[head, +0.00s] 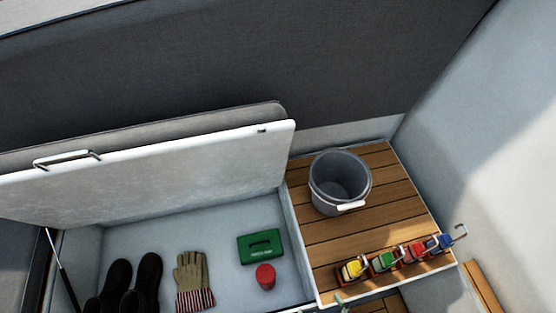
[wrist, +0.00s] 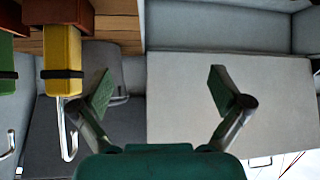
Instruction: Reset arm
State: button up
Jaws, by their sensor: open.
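My gripper (wrist: 160,92) shows in the wrist view with its two green-padded fingers spread wide apart. Nothing is between the fingers. To its left in the wrist view hangs a yellow block with a metal hook (wrist: 62,62), apart from the left finger. In the head view my gripper is not clearly seen; a small greenish tip at the bottom edge is too small to tell.
A grey bucket (head: 340,183) stands on the slatted wooden seat (head: 415,205). Yellow, green, red and blue clips (head: 383,261) line its front edge. An open locker lid (head: 150,172) leans over a bin holding boots (head: 147,278), gloves (head: 192,280), a green box (head: 260,246) and a red can (head: 265,277).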

jog(key=s+d+r+m+t+h, duration=0.1)
jog(key=s+d+r, duration=0.1)
jog(key=r, duration=0.5)
jog(key=s+d+r+m+t+h, duration=0.1)
jog(key=s+d+r+m+t, duration=0.1)
jog(key=r, duration=0.5)
jog(key=s+d+r+m+t+h, duration=0.1)
jog(key=s+d+r+t, duration=0.1)
jog(key=r, duration=0.5)
jog(key=shift+s+d, duration=0.55)
jog(key=shift+s, duration=0.5)
jog(key=shift+c, duration=0.3)
